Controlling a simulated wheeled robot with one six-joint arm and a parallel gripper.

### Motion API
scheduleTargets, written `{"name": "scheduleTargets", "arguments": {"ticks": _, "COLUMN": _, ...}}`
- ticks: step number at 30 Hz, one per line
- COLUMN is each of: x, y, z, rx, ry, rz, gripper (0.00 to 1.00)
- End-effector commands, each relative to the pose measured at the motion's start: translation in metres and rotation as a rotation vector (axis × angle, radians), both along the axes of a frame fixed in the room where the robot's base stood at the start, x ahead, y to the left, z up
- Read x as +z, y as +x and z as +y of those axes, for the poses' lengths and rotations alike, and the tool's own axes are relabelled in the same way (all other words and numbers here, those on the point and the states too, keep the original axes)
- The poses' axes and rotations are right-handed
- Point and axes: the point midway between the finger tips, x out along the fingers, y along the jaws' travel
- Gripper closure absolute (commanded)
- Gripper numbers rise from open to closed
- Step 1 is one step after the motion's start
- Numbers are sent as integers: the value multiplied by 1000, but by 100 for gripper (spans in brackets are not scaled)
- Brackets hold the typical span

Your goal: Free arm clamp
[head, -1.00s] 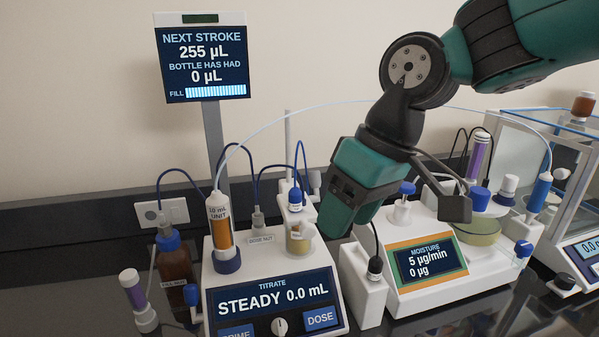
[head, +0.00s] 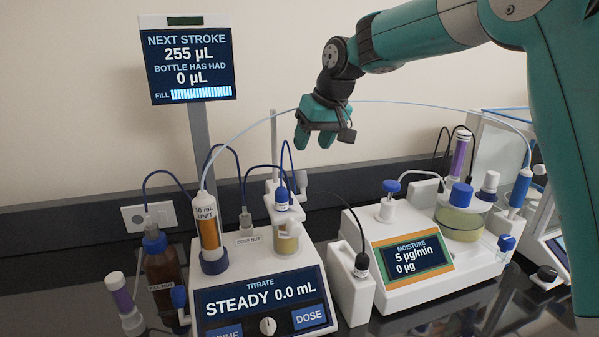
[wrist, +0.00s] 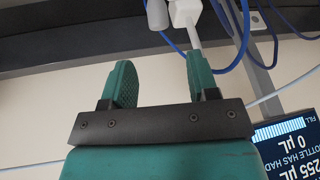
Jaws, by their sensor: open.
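A thin upright grey rod (head: 274,140) stands behind the titrator. A white arm fixed on it carries a small amber vial (head: 286,240), and a grey knob (head: 301,180) sits at the clamp. In the wrist view the white clamp block (wrist: 185,12), the rod (wrist: 196,42) and the grey knob (wrist: 157,14) show at the top edge. My gripper (head: 314,139) is open and empty, fingers pointing down, above and slightly right of the clamp, apart from it. In the wrist view both green fingers show (wrist: 160,72), with nothing held between them.
Blue tubes (head: 250,172) and a pale tube (head: 400,102) arch around the rod. The titrator (head: 262,297), display post (head: 203,130), brown bottle (head: 163,270) and moisture unit (head: 410,262) stand nearby. Open wall space surrounds my gripper.

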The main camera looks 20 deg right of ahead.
Motion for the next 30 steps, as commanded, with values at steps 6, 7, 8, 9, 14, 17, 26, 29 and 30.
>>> {"name": "scheduleTargets", "arguments": {"ticks": 6, "x": -45, "y": 17, "z": 9, "rx": -2, "ry": -1, "rz": 4, "gripper": 46}}
{"name": "scheduleTargets", "arguments": {"ticks": 7, "x": -50, "y": 19, "z": 10, "rx": -2, "ry": -1, "rz": 3, "gripper": 46}}
{"name": "scheduleTargets", "arguments": {"ticks": 8, "x": -56, "y": 21, "z": 11, "rx": -2, "ry": -1, "rz": 4, "gripper": 46}}
{"name": "scheduleTargets", "arguments": {"ticks": 9, "x": -62, "y": 24, "z": 12, "rx": -3, "ry": -1, "rz": 3, "gripper": 46}}
{"name": "scheduleTargets", "arguments": {"ticks": 14, "x": -82, "y": 31, "z": 16, "rx": -4, "ry": 0, "rz": 0, "gripper": 46}}
{"name": "scheduleTargets", "arguments": {"ticks": 17, "x": -89, "y": 34, "z": 17, "rx": -4, "ry": 0, "rz": 0, "gripper": 46}}
{"name": "scheduleTargets", "arguments": {"ticks": 26, "x": -93, "y": 35, "z": 17, "rx": -4, "ry": 0, "rz": -2, "gripper": 46}}
{"name": "scheduleTargets", "arguments": {"ticks": 29, "x": -93, "y": 35, "z": 17, "rx": -4, "ry": 0, "rz": -2, "gripper": 60}}
{"name": "scheduleTargets", "arguments": {"ticks": 30, "x": -93, "y": 35, "z": 17, "rx": -4, "ry": 0, "rz": -2, "gripper": 69}}
